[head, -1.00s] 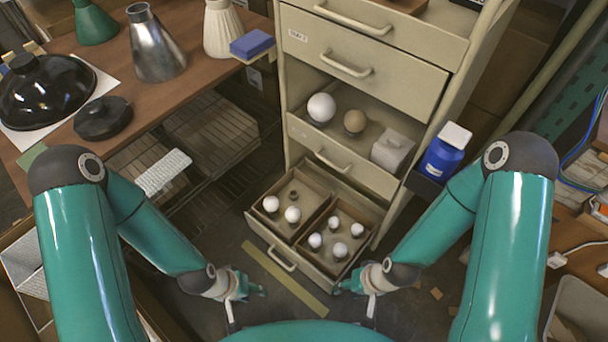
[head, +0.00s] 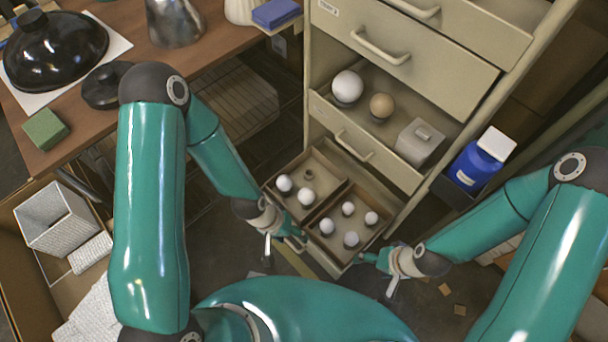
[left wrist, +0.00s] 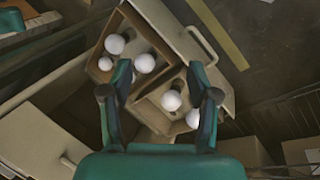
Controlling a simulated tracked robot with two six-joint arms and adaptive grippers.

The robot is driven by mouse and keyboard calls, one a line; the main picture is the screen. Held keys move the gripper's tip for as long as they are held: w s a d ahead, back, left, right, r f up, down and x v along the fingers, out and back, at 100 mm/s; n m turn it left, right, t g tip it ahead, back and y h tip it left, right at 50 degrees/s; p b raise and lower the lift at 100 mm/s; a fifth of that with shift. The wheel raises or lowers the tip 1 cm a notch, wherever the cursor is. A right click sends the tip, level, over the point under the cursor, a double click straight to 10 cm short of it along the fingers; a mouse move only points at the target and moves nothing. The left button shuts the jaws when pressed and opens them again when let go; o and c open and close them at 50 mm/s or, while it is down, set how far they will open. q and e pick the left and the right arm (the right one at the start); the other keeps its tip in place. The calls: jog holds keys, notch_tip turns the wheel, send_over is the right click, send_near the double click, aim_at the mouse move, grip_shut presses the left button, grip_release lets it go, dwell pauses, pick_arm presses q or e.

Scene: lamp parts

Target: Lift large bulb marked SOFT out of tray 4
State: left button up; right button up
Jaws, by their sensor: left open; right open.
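The low open drawer (head: 333,268) holds two open trays. The left tray (head: 334,168) has two white bulbs (head: 284,183) (head: 306,196) and a small dark piece (head: 308,174). The right tray (head: 377,198) has several white bulbs (head: 348,208). No SOFT mark or tray number is legible, so I cannot tell which is the named bulb. My left gripper (head: 296,242) is open and empty by the drawer's front; in the left wrist view its fingers (left wrist: 158,75) stand apart, with trays and bulbs (left wrist: 171,100) beyond them. My right gripper (head: 366,258) is open beside the drawer's right front corner.
Above, an open drawer holds a large white bulb (head: 347,86), a tan bulb (head: 381,106) and a grey lidded box (head: 419,142). A blue bottle (head: 472,168) stands at the cabinet's right. The workbench (head: 130,50) with a black shade (head: 55,50) lies left.

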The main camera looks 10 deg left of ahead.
pick_arm(q)
jog(key=w+d+f+m+y+b, duration=0.1)
jog(key=w+f+b, duration=0.1)
jog(key=w, duration=0.3)
jog(key=w+d+f+m+b, duration=0.1)
jog(key=w+f+m+b, duration=0.1)
jog(key=w, duration=0.4)
jog(key=r+m+y+b, duration=0.1)
jog(key=y+b, duration=0.2)
send_over(307, 196)
jog(key=w, duration=0.1)
notch_tip(307, 196, down, 16)
jog(key=b, duration=0.3)
jog(key=shift+w+a+b, duration=0.1)
jog(key=shift+a+b, duration=0.05)
jog(key=shift+b, duration=0.25)
jog(key=c, duration=0.6)
jog(key=shift+r+p, duration=0.35)
jog(key=shift+r, duration=0.45)
jog(key=shift+r, duration=0.15)
